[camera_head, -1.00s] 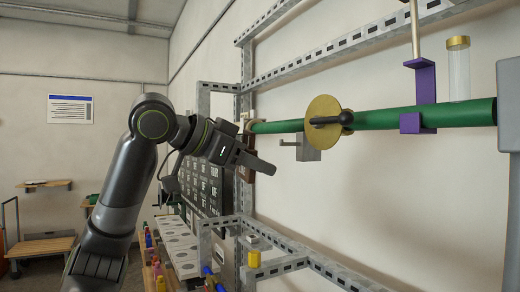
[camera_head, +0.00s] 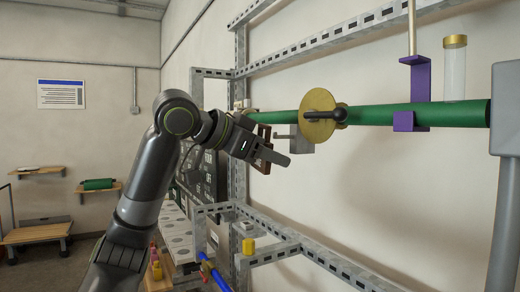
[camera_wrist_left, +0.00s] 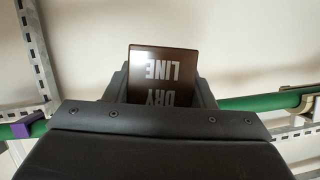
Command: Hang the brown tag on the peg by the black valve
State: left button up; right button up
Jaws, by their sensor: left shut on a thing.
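The brown tag (camera_head: 264,146) is held in my left gripper (camera_head: 272,157), which is shut on it. In the left wrist view the tag (camera_wrist_left: 163,68) stands up between the fingers, with "DRY LINE" upside down on its face. The black valve handle (camera_head: 326,115) sits in front of a round gold plate (camera_head: 316,126) on the green pipe. Below and left of the plate is a grey block (camera_head: 303,142) with a short peg (camera_head: 281,136) pointing left. The gripper and tag are just left of the peg and overlap its side in the picture; contact cannot be told. My right gripper is not in view.
The green pipe (camera_head: 380,115) runs along the wall, with a purple bracket (camera_head: 411,121) and a clear, gold-capped cylinder (camera_head: 454,75) farther right. A slotted metal frame (camera_head: 240,100) stands behind my arm.

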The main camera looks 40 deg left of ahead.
pick_arm(q)
jog(key=shift+d+r+p+x, duration=0.15)
jog(key=shift+p+x, duration=0.4)
jog(key=shift+x, duration=0.55)
jog(key=shift+d+r+p+x, duration=0.15)
jog(key=shift+p+x, duration=0.35)
jog(key=shift+x, duration=0.6)
jog(key=shift+a, duration=0.1)
jog(key=o, duration=1)
jog(key=shift+s+a+b, duration=0.65)
jog(key=shift+s+b, duration=0.3)
jog(key=shift+s, duration=0.6)
jog(key=shift+s+a+b, duration=0.65)
jog(key=shift+s+b, duration=0.35)
jog(key=shift+s, duration=0.5)
jog(key=shift+s+a+b, duration=0.65)
jog(key=shift+s+b, duration=0.3)
jog(key=shift+s, duration=0.6)
